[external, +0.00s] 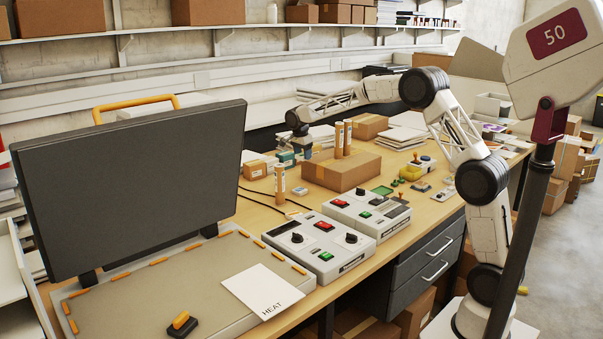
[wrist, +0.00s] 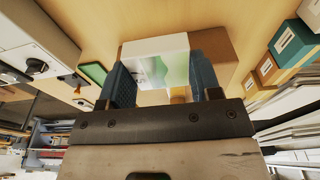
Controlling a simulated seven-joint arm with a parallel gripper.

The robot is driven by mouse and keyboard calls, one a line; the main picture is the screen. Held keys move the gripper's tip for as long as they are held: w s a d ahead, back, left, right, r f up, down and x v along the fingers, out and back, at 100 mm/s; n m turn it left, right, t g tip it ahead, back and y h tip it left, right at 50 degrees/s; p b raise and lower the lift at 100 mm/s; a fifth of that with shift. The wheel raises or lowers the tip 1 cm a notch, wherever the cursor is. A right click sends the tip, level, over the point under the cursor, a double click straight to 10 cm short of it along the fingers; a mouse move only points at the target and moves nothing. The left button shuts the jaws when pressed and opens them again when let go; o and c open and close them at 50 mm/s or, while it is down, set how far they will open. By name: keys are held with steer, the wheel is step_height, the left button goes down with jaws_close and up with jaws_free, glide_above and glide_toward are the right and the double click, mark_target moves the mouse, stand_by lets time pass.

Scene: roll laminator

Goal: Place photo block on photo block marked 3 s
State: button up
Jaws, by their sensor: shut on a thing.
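In the wrist view, my gripper (wrist: 162,85) has its two blue-grey fingers closed on a block (wrist: 160,57) with a white edge and a green-and-white picture face; I take it to be the photo block. In the external view, my gripper (external: 301,146) points down over the back part of the workbench, left of the upright orange tubes. The held block is too small to make out there. I cannot make out a "3 s" marking on any block. Small teal and brown blocks (external: 257,168) stand just left of my gripper, and similar blocks (wrist: 296,40) show at right in the wrist view.
A large cardboard box (external: 341,172) and orange tubes (external: 339,140) stand right of my gripper. Two control boxes (external: 322,245) with knobs sit in front. A dark panel (external: 130,185) stands at left.

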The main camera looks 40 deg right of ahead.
steer(key=f, duration=0.1)
steer(key=a+f, duration=0.1)
steer(key=f, duration=0.1)
steer(key=w+f, duration=0.1)
steer(key=f, duration=0.1)
steer(key=shift+a+f, duration=0.15)
steer(key=shift+f, duration=0.1)
glide_above(300, 189)
steer(key=shift+s+a+f, duration=0.15)
steer(key=shift+a+f, duration=0.05)
steer(key=shift+f, duration=1)
steer(key=shift+s+a+f, duration=0.1)
steer(key=shift+a+f, duration=0.05)
steer(key=shift+f, duration=1.05)
steer(key=shift+f, duration=2.5)
steer(key=shift+f, duration=0.15)
steer(key=o, duration=1)
